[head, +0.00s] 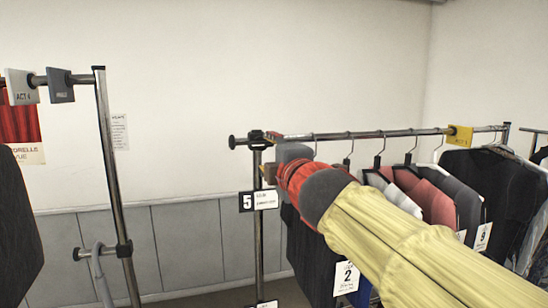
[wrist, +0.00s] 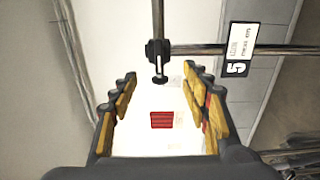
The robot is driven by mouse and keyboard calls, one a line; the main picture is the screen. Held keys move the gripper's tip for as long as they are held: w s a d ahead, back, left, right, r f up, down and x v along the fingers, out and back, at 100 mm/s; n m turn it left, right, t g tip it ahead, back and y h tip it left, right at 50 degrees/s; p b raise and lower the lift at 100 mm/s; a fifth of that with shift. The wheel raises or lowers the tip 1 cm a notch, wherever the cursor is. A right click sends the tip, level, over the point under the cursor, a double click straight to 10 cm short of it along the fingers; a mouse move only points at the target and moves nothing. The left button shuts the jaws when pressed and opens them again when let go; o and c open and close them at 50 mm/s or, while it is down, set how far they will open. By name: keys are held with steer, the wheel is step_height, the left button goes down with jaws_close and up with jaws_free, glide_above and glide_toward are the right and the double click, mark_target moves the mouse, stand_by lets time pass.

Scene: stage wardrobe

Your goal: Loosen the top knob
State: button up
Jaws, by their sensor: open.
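The top knob shows as a dark fitting at the upper corner of rack 5, where the post meets the rail; in the wrist view the dark fitting (wrist: 157,50) has a small rounded end (wrist: 160,78) pointing down between my fingertips. My gripper (wrist: 161,72) is open and empty, with one finger on each side of that end and a gap on both sides. In the head view my gripper (head: 267,158) is at the top of the post, just right of it, partly hidden by my wrist. I cannot tell its depth from the knob.
A clothes rail (head: 366,133) with hung garments (head: 440,200) runs to the right, behind my arm. A number 5 tag (head: 259,200) hangs on the post below, also in the wrist view (wrist: 240,50). Another rack (head: 111,170) stands left.

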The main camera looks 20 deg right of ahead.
steer(key=shift+s, duration=1.5)
steer(key=s+d+f+m+g+h+b, duration=0.1)
steer(key=s+f+m+g, duration=0.15)
steer(key=f, duration=0.45)
steer(key=s+d+f+m+g, duration=0.1)
steer(key=d+f+m+g, duration=0.1)
steer(key=f+m, duration=0.3)
steer(key=s+d+f+m+g+h+b, duration=0.1)
steer(key=f+m+g, duration=0.15)
steer(key=f, duration=0.55)
steer(key=s+a+f+m+g+b, duration=0.1)
steer(key=s+f+b, duration=0.4)
steer(key=f, duration=0.7)
steer(key=s+a+f+m+g+y+b, duration=0.1)
steer(key=s+f+m+b, duration=0.3)
steer(key=s+f, duration=0.6)
steer(key=s+a+f+m+g+y+b, duration=0.1)
steer(key=s+f+m+g+b, duration=0.2)
steer(key=f, duration=1.1)
steer(key=s+b, duration=0.3)
steer(key=s, duration=0.1)
steer(key=shift+s+a+f, duration=0.2)
steer(key=shift+s+f, duration=0.15)
steer(key=shift+s, duration=0.05)
